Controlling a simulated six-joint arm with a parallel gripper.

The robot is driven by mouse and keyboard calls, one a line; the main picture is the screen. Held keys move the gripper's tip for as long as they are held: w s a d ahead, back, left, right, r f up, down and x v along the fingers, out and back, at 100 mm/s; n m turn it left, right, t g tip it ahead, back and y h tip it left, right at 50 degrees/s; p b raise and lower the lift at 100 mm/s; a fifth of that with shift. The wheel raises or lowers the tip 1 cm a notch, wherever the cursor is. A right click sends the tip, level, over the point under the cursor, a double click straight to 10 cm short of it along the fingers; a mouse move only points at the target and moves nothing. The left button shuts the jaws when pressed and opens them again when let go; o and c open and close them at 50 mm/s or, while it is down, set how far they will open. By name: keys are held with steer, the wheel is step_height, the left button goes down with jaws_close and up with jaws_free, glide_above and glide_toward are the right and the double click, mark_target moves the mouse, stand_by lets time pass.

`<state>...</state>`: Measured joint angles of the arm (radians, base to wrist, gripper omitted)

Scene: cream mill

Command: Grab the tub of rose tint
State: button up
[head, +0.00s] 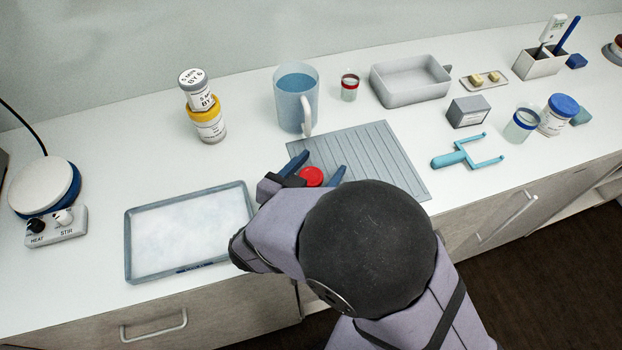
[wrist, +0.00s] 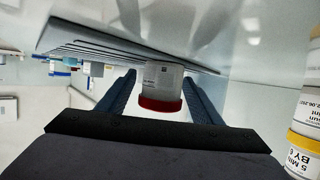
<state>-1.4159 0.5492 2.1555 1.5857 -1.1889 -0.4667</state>
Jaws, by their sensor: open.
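A small pale tub with a red lid (head: 311,177) stands at the left edge of the ridged grey mat (head: 380,160). In the wrist view the tub (wrist: 162,78) has a whitish body with a small label too small to read. My gripper (head: 318,166) is open, with its blue fingers on either side of the tub. In the wrist view a gap shows between the tub and each finger of my gripper (wrist: 159,80). In the head view my arm hides the front of the tub.
A blue-filled mug (head: 296,100) and a small jar with a red band (head: 349,88) stand behind the mat. A shallow tray (head: 135,240) lies to the left. Stacked labelled tubs (head: 207,125) stand at the back left. A turquoise fork-shaped tool (head: 455,156) lies to the right.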

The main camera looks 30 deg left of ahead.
steer(key=c, duration=1.1)
steer(key=shift+c, duration=0.2)
step_height(320, 180, up, 10)
